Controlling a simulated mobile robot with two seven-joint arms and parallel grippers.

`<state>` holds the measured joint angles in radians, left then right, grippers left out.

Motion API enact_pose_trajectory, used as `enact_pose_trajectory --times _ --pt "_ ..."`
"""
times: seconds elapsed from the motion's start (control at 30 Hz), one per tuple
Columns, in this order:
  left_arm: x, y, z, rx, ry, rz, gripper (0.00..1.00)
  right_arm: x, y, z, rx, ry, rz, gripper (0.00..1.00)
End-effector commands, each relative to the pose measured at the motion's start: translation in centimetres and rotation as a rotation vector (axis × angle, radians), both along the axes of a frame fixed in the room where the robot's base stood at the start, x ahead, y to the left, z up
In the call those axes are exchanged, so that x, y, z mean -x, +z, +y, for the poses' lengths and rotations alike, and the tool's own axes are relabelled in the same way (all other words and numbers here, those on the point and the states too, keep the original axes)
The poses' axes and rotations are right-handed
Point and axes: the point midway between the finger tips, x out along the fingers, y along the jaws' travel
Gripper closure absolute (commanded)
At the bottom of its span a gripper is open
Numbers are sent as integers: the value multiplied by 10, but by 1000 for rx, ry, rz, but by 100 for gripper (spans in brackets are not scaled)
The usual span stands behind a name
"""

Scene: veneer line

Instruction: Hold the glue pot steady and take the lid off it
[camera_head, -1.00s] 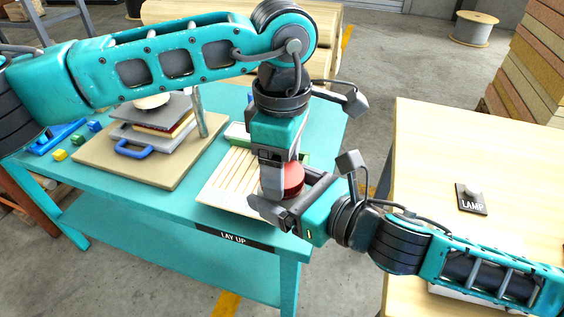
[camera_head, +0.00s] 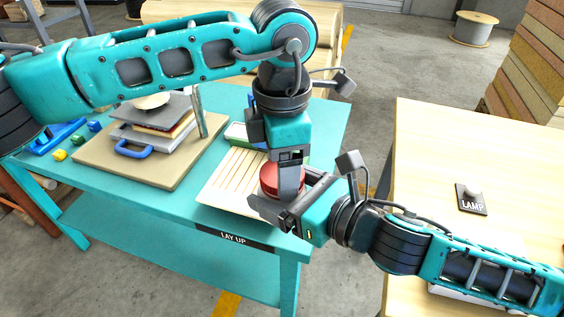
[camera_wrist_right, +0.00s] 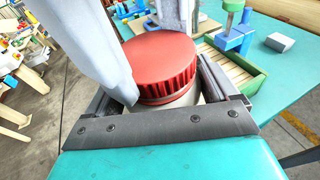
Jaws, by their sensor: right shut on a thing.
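The glue pot (camera_wrist_right: 184,98) has a pale body and a ribbed red lid (camera_wrist_right: 156,55). The lid sits on the pot and also shows in the head view (camera_head: 268,181). My right gripper (camera_head: 268,207) is shut around the pot's body, below the lid; its jaws show on both sides of the pot in the right wrist view. My left gripper (camera_head: 289,180) points down from above at the lid. In the right wrist view its two fingers stand apart, one in front of the lid's left side and one behind it. Whether they touch the lid is unclear.
The pot is at the front right of the teal table, by a slatted board (camera_head: 232,178). A tan board (camera_head: 95,163) with stacked sheets and a blue-handled tool (camera_head: 134,150) lies left.

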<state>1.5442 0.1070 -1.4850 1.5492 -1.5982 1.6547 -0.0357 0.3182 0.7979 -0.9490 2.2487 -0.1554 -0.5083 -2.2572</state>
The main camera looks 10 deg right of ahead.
Motion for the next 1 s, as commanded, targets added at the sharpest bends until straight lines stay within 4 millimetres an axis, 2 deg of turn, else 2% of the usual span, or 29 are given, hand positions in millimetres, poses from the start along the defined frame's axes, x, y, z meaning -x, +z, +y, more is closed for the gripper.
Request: enact_pose_trajectory --times 0.33,1.0 --pt "0 2 0 1 -1 0 67 0 1 0 -1 1 -3 98" --pt "0 22 0 0 -2 0 67 0 1 0 -1 1 -3 98"
